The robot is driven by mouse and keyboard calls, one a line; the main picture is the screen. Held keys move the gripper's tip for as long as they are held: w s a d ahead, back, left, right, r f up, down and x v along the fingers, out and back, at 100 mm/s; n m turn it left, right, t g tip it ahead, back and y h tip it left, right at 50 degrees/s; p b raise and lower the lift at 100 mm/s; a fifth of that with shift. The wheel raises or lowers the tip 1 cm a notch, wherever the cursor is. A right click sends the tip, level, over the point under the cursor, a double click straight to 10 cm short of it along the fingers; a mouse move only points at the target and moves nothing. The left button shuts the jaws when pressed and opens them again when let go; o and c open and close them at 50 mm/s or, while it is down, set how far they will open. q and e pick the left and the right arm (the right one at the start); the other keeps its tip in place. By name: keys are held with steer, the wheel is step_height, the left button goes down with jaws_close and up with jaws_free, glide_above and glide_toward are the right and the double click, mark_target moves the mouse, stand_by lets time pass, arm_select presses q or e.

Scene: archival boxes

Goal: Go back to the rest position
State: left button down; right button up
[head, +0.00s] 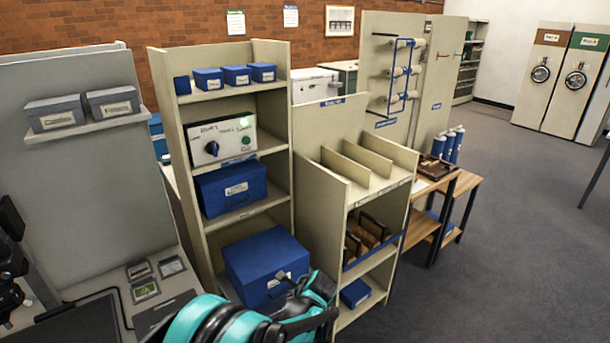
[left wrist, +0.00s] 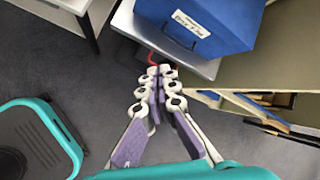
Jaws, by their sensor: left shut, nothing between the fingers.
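My left gripper (left wrist: 157,88) shows in the left wrist view with its jointed fingers closed together and nothing between them. It hangs over the dark floor, in front of a shelf that bears a blue box (left wrist: 203,22). The fingertips point toward the shelf's edge and appear clear of the box. In the head view a teal and black arm of mine (head: 218,322) is folded at the bottom, in front of the large blue box (head: 266,266) on a low shelf. Its fingers cannot be made out clearly there. My right gripper is not in view.
A beige shelf unit (head: 223,103) with blue boxes stands close ahead. A lower divided rack (head: 345,195) is right of it, then a wooden table (head: 463,187). A grey desk with a panel (head: 75,170) stands left. Open floor (head: 500,260) lies to the right.

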arm_select(q)
steer(key=s+a+r+n+h, duration=0.2)
steer(key=s+a+r+n, duration=0.7)
steer(key=s+r, duration=0.35)
steer(key=s+a+r+n, duration=0.1)
steer(key=s+a+n, duration=0.1)
steer(key=s+n, duration=0.3)
steer(key=s+a+n+t+h, duration=0.1)
steer(key=s+a+n, duration=0.2)
steer(key=s+n, duration=0.3)
steer(key=s, duration=0.5)
steer(key=shift+s+r+h, duration=0.2)
steer(key=shift+r+h, duration=0.1)
steer(key=shift+r, duration=0.05)
